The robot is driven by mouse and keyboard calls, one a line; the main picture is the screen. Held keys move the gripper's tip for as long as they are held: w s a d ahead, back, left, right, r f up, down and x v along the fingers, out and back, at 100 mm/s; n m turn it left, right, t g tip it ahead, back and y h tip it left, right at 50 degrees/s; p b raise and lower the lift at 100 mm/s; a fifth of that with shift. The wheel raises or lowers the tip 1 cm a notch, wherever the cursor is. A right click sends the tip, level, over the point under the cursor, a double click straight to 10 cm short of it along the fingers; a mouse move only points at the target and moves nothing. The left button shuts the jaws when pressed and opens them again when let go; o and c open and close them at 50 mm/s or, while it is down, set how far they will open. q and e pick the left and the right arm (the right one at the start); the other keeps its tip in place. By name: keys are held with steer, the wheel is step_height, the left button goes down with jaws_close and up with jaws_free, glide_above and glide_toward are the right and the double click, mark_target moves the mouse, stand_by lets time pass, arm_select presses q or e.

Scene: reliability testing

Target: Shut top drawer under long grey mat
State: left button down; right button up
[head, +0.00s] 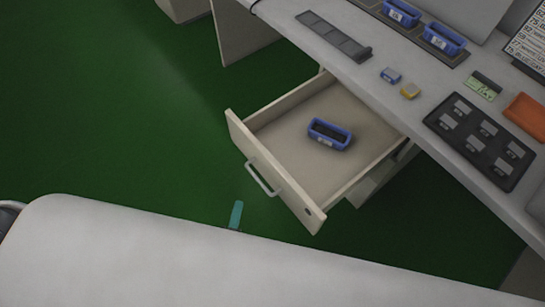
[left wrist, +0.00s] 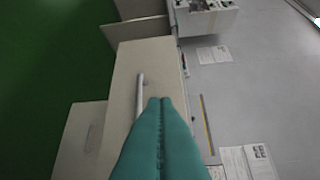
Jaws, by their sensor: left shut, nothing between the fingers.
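The top drawer (head: 272,172) stands pulled far out from under the desk, its front panel and metal handle (head: 262,180) facing the lower left. A blue bin (head: 330,143) sits inside it. A long grey mat (head: 334,36) lies on the desktop above and behind the drawer. My left gripper (head: 237,205) shows as a small teal tip, left of and below the handle, apart from it in the picture. In the left wrist view its teal fingers (left wrist: 160,101) are together and empty, beside a pale panel with a handle (left wrist: 139,92). My right gripper is not seen.
Open green floor (head: 120,120) lies left of the drawer.

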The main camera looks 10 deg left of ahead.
arm_select(q)
step_height(320, 180, up, 3)
steer(key=n+y, duration=0.1)
steer(key=n, duration=0.1)
glide_toward(256, 148)
steer(key=w+a, duration=0.2)
steer(key=a, duration=0.1)
steer(key=w, duration=0.1)
steer(key=w+d+b, duration=0.1)
steer(key=w, duration=0.1)
steer(key=shift+d+f+t, duration=0.2)
steer(key=shift+d+t, duration=0.1)
steer(key=shift+d, duration=0.05)
steer(key=shift+w+d+b, duration=0.3)
steer(key=shift+w, duration=0.05)
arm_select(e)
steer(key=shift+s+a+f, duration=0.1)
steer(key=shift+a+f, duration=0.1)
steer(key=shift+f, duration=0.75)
arm_select(q)
steer(key=shift+w+r, duration=0.1)
steer(key=shift+w, duration=0.05)
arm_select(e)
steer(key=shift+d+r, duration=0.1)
